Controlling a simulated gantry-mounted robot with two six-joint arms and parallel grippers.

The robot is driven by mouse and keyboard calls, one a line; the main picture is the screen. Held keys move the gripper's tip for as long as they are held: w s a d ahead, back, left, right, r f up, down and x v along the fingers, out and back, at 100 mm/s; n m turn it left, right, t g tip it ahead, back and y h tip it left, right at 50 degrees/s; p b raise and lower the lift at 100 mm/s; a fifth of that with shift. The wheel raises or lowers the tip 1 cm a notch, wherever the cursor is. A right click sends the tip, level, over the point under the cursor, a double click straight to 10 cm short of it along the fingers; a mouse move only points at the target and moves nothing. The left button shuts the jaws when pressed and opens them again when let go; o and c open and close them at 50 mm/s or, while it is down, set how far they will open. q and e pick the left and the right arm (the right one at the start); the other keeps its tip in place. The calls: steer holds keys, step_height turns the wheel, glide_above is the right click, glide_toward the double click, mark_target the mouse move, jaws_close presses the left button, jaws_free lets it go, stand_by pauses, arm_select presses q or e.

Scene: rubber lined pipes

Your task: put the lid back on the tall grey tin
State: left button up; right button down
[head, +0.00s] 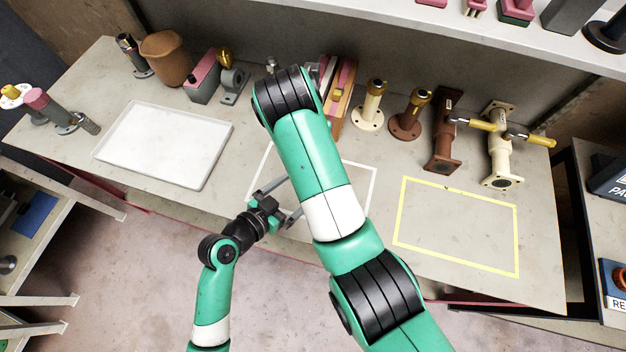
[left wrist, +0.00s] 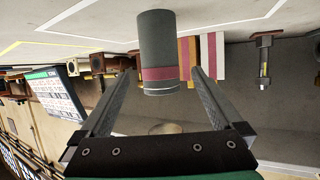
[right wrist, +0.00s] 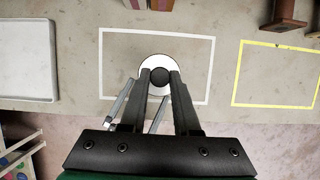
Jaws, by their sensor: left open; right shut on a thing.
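The tall grey tin (left wrist: 158,40) shows in the left wrist view, upside down in that picture, as a grey cylinder with a dull pink band. It stands between and just ahead of the fingers of my left gripper (left wrist: 160,72), with gaps at both sides. My left gripper is open; in the head view it (head: 289,200) reaches in from the lower left. In the right wrist view my right gripper (right wrist: 160,73) is shut on the dark knob of a pale round lid (right wrist: 156,60). Whether the lid touches the tin cannot be told. My right arm hides the tin and right gripper in the head view.
A white outline (head: 373,185) and a yellow outline (head: 460,268) mark the bench. A white tray (head: 165,145) lies at left. Pipe fittings, including a brown pipe (head: 443,135) and a cream valve (head: 500,150), stand at the back right. The yellow-outlined area is clear.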

arm_select(q)
steer(key=x, duration=1)
steer(key=shift+w+d+f, duration=0.1)
jaws_close()
